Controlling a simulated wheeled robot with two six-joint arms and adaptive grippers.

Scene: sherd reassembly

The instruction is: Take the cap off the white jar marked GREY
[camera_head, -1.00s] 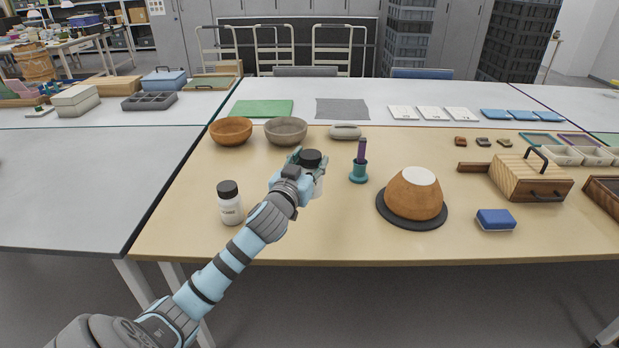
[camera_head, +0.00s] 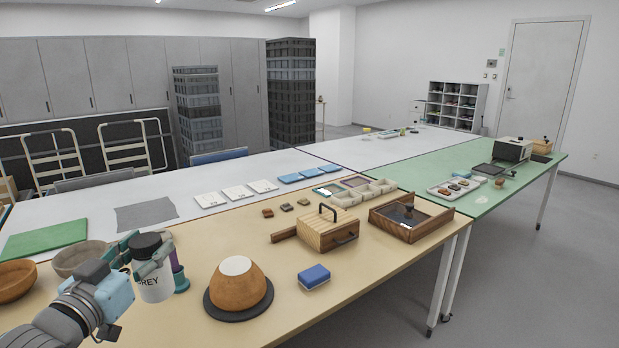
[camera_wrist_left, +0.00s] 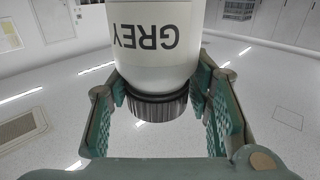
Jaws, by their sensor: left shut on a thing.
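The white jar (camera_head: 158,288) marked GREY is upright at the lower left of the head view. Its black cap (camera_head: 146,242) is on top. My left gripper (camera_head: 142,256) is shut at the jar's top, its teal fingers on either side of the cap. In the left wrist view the jar (camera_wrist_left: 155,45) appears upside down, its lettering inverted, with the ribbed cap (camera_wrist_left: 158,107) seated on the neck between my fingers. My right gripper is not in view.
Behind the jar stand a grey bowl (camera_head: 78,262) and a teal holder (camera_head: 181,283), partly hidden. A terracotta vessel (camera_head: 238,290) on a dark disc is just right. A blue block (camera_head: 314,276) and wooden box (camera_head: 325,232) lie farther right. The table's front edge is clear.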

